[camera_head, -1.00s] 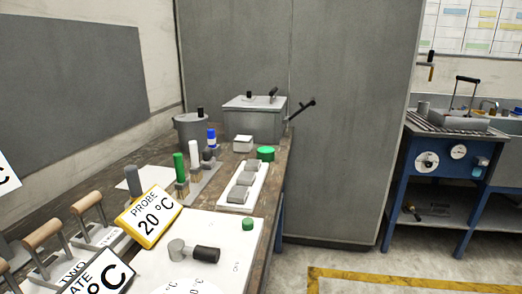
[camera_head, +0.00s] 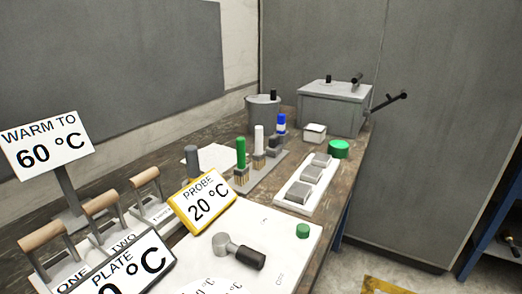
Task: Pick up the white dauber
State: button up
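The white dauber (camera_head: 259,144) stands upright in a grey rack (camera_head: 248,184) on the bench, its lower part a tan brush. A green dauber (camera_head: 240,155) stands in front of it on the left. A dark grey-topped piece (camera_head: 274,145) and a blue-topped dauber (camera_head: 281,125) stand behind it on the right. My gripper is not in view.
A white tray with grey blocks (camera_head: 300,200) lies right of the rack. A yellow-framed probe sign (camera_head: 203,200), wooden-handled tools (camera_head: 103,203) and a black-handled knob (camera_head: 248,257) are nearer. A grey lidded box (camera_head: 333,106) and round pot (camera_head: 262,112) stand behind.

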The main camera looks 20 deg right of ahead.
aim_at(259, 158)
jog(key=u, duration=0.25)
jog(key=i+l+u, duration=0.1)
jog(key=l+u, duration=0.25)
jog(key=i+l+u, duration=0.1)
jog(key=u, duration=0.3)
jog(key=l+u, duration=0.35)
